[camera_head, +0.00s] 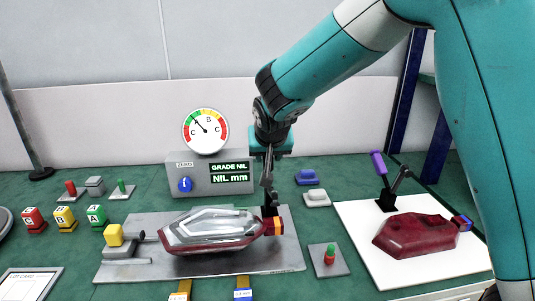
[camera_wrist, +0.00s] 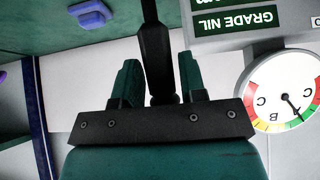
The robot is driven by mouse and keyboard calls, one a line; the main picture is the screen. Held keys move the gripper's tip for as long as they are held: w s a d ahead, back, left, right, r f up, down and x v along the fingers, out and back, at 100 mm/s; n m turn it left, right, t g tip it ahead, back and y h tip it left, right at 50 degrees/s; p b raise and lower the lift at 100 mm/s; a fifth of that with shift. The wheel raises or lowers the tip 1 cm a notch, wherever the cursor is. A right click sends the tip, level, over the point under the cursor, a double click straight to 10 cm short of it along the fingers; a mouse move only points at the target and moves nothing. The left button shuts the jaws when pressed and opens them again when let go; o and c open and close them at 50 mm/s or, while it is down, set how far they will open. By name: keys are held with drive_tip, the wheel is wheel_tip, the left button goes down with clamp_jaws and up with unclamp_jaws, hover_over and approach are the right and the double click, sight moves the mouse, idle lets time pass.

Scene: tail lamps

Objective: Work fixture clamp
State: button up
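A clear-and-red tail lamp (camera_head: 215,230) lies on the grey metal fixture plate (camera_head: 285,255). A dark upright clamp (camera_head: 269,197) stands at the lamp's right end, beside an orange-and-red block. My gripper (camera_head: 270,152) points down above this clamp. In the wrist view my gripper (camera_wrist: 158,85) has its two teal fingers apart. A dark bar (camera_wrist: 156,50), seemingly the clamp's lever, shows between them with gaps on both sides. Contact cannot be seen. The lever's upper end is hidden at my gripper. A yellow-topped locator (camera_head: 114,237) stands at the lamp's left end.
A gauge (camera_head: 205,130) and a display box reading "GRADE NIL" (camera_head: 212,178) stand behind the fixture. A white board (camera_head: 355,225) at the right holds a dark red lamp (camera_head: 415,236) and a purple-handled clamp (camera_head: 380,165). Lettered blocks (camera_head: 64,218) stand left.

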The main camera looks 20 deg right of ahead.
drive_tip(key=v, duration=1.7)
drive_tip(key=shift+s+r+p, duration=0.15)
drive_tip(key=shift+p, duration=0.3)
